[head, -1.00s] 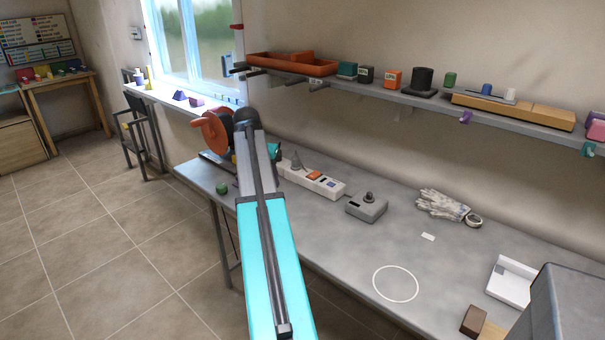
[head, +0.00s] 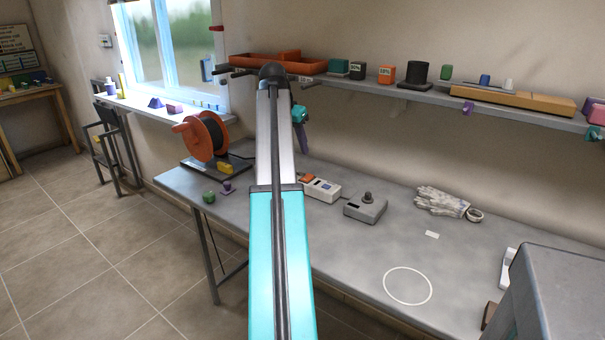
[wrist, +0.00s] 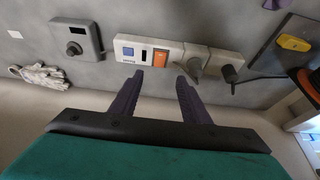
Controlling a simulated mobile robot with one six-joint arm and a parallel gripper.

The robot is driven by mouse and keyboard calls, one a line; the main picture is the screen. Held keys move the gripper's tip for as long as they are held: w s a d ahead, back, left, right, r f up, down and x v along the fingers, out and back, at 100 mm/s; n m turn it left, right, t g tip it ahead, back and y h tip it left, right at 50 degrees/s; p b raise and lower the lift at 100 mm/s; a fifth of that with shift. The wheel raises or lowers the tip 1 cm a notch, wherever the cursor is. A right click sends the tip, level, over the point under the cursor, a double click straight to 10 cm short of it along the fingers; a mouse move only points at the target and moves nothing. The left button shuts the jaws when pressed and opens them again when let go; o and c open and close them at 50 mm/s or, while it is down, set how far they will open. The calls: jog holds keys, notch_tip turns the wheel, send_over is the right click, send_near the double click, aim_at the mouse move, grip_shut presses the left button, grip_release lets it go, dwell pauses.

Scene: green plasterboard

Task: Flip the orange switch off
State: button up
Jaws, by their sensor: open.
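The orange switch (wrist: 160,57) sits on a pale power strip (wrist: 176,50), beside a blue button (wrist: 128,51). In the head view the orange switch (head: 308,178) and the strip (head: 326,191) lie near the back of the workbench, partly hidden by my arm. My gripper (wrist: 159,82) is open and empty, with its two dark purple fingers apart. In the wrist view the fingertips point toward the switch and lie just below it in the picture, with no visible contact. In the head view my gripper (head: 303,128) is above the bench near the strip.
Plugs (wrist: 197,60) stand on the strip beside the switch. A grey box with a knob (head: 366,208), gloves (head: 440,202) and a cable spool (head: 205,137) share the bench. A loaded shelf (head: 430,95) runs above. The bench around the white circle (head: 407,286) is clear.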

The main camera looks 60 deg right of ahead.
aim_at(307, 178)
jog(key=x, duration=1.3)
jog(key=shift+f+p, duration=0.3)
jog(key=shift+f, duration=0.1)
